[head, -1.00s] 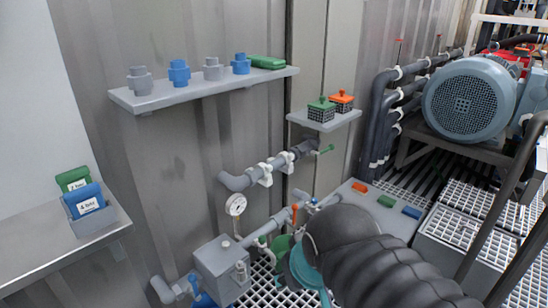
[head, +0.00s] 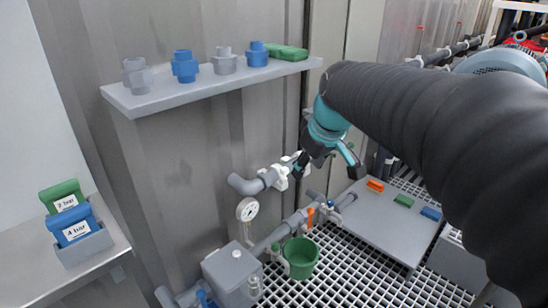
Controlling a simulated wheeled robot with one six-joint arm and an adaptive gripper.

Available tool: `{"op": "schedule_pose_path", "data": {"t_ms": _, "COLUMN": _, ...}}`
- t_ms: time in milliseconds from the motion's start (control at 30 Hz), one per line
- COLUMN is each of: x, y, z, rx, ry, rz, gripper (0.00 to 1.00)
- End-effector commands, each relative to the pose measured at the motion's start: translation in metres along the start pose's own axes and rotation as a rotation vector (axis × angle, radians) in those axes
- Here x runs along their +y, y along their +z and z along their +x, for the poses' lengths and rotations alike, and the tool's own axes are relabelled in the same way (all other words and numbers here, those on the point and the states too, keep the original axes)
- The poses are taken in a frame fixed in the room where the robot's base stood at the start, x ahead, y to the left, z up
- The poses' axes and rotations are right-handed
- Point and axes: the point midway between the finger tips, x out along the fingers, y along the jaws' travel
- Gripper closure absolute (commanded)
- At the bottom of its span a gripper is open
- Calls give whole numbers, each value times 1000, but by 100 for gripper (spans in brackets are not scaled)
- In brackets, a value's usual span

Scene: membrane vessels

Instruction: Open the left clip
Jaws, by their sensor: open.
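A grey pipe (head: 250,186) with an elbow at its left end runs along the metal wall, left of centre. The left clip (head: 279,177) is a white clip around this pipe; I cannot tell whether it is open or closed. The second white clip, to its right, is mostly hidden by my gripper. My gripper (head: 328,166), teal with dark fingertips, is open, just right of the left clip. Its fingers are apart, with nothing seen between them. I cannot tell whether a fingertip touches the pipe or the right clip.
A pressure gauge (head: 248,209) sits below the pipe. A lower pipe has an orange-handled valve (head: 310,217), with a green bucket (head: 301,257) beneath. A shelf (head: 150,101) with blue and grey fittings hangs above left. My dark arm covers much of the right side.

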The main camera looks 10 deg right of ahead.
Motion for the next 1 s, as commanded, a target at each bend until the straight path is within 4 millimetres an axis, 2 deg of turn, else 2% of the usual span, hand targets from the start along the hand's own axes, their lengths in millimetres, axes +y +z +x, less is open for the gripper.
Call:
{"op": "schedule_pose_path", "data": {"t_ms": 33, "x": 12, "y": -16, "z": 11, "rx": -3, "ry": -11, "rz": -38, "gripper": 50}}
{"op": "schedule_pose_path", "data": {"t_ms": 200, "x": 44, "y": -63, "z": 42, "rx": 3, "ry": -44, "rz": -184, "gripper": 50}}
{"op": "schedule_pose_path", "data": {"t_ms": 400, "x": 70, "y": -96, "z": 71, "rx": 16, "ry": -68, "rz": -304, "gripper": 50}}
{"op": "schedule_pose_path", "data": {"t_ms": 533, "x": 77, "y": -105, "z": 81, "rx": 21, "ry": -76, "rz": -341, "gripper": 50}}
{"op": "schedule_pose_path", "data": {"t_ms": 733, "x": 77, "y": -107, "z": 97, "rx": 21, "ry": -79, "rz": -351, "gripper": 50}}
{"op": "schedule_pose_path", "data": {"t_ms": 1000, "x": 72, "y": -107, "z": 144, "rx": 20, "ry": -80, "rz": -351, "gripper": 50}}
